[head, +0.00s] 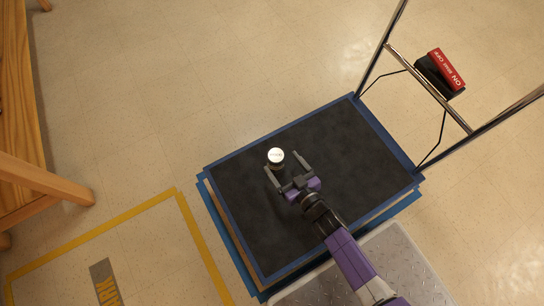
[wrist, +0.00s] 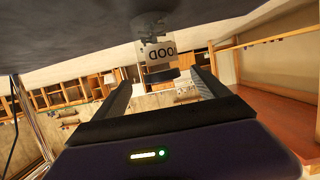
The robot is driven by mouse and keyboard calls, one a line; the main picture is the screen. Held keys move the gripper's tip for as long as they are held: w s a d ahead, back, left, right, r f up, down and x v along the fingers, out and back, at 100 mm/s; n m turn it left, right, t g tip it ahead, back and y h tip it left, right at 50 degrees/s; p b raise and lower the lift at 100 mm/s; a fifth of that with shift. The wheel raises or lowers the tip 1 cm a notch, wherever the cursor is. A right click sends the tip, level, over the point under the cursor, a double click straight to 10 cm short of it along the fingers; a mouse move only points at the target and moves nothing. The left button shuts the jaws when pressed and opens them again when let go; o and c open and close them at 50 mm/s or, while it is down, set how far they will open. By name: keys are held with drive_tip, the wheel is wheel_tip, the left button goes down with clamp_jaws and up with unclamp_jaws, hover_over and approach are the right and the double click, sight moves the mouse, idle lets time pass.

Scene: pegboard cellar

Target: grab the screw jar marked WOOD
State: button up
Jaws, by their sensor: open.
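The screw jar (head: 276,156) stands on the dark deck of the cart, its pale round top facing the head camera. In the wrist view, which is upside down, the clear jar (wrist: 157,51) shows dark screws inside, a dark lid and a white label. The label's letters "OOD" are readable; the rest is turned out of sight. My gripper (head: 282,163) is open, its two fingers pointing at the jar from the near side. In the wrist view the fingers (wrist: 161,82) lie to either side of the jar. I see no finger touching it.
The cart's deck (head: 345,150) has a blue rim and is otherwise bare around the jar. A metal push handle (head: 428,88) with a red and black box (head: 441,73) rises at the right. A wooden bench (head: 35,180) stands at the left, near a yellow floor line (head: 95,224).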

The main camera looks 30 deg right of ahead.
sight(271, 150)
drive_tip(key=b+x, duration=0.4)
drive_tip(key=x, duration=0.3)
drive_tip(key=shift+w+f, duration=0.3)
drive_tip(key=shift+w, duration=0.05)
drive_tip(key=shift+r, duration=0.15)
clamp_jaws()
drive_tip(key=shift+a, duration=0.1)
